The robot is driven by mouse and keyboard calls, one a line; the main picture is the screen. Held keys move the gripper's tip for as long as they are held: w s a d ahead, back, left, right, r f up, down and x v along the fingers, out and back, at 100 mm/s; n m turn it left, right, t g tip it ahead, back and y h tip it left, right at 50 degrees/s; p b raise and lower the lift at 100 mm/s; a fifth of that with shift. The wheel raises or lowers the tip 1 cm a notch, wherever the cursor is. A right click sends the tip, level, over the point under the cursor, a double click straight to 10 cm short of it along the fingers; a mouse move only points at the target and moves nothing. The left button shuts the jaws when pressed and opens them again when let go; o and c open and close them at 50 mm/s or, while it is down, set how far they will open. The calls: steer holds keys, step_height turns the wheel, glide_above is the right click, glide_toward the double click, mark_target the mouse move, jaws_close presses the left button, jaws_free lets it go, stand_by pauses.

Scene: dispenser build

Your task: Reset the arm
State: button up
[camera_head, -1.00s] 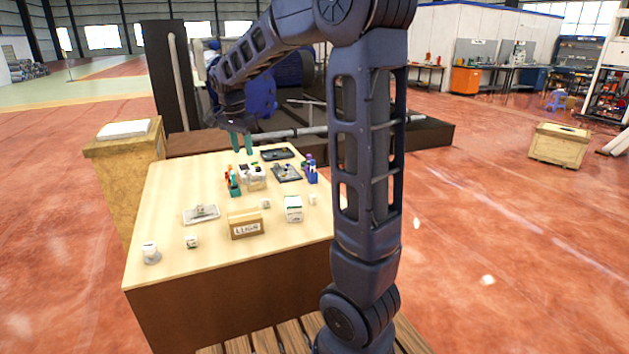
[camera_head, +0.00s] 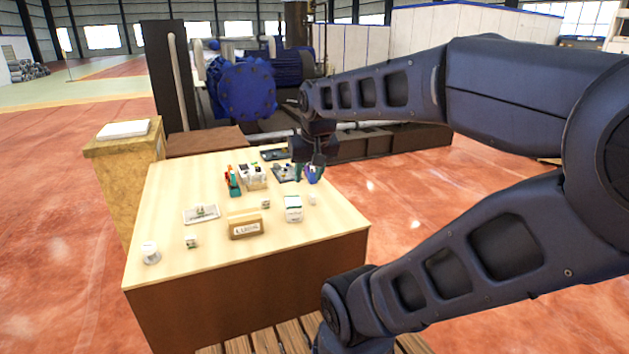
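My gripper (camera_head: 309,172) points down above the back right part of the table, at the end of my dark blue arm. It is small and dark in the picture, in front of the blue cup (camera_head: 313,179). Two finger-like tips show, but whether they are apart or closed on anything is not clear. My arm reaches in from the right side of the view, with its elbow bent out to the right. The wooden table (camera_head: 200,262) stands below and left of the arm.
On the table are a labelled cardboard box (camera_head: 245,229), a white box (camera_head: 293,208), a small tray (camera_head: 201,214), a white roll (camera_head: 150,253) and a red-and-green item (camera_head: 232,180). A wooden stand (camera_head: 122,160) is at the left. Blue machinery (camera_head: 242,88) stands behind.

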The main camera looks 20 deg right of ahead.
steer(key=shift+s+d+f+n, duration=0.15)
steer(key=shift+s+f+n, duration=0.15)
steer(key=shift+s, duration=0.3)
steer(key=shift+s+d+f+n, duration=0.1)
steer(key=shift+s+f+n, duration=0.1)
steer(key=shift+s+f, duration=0.3)
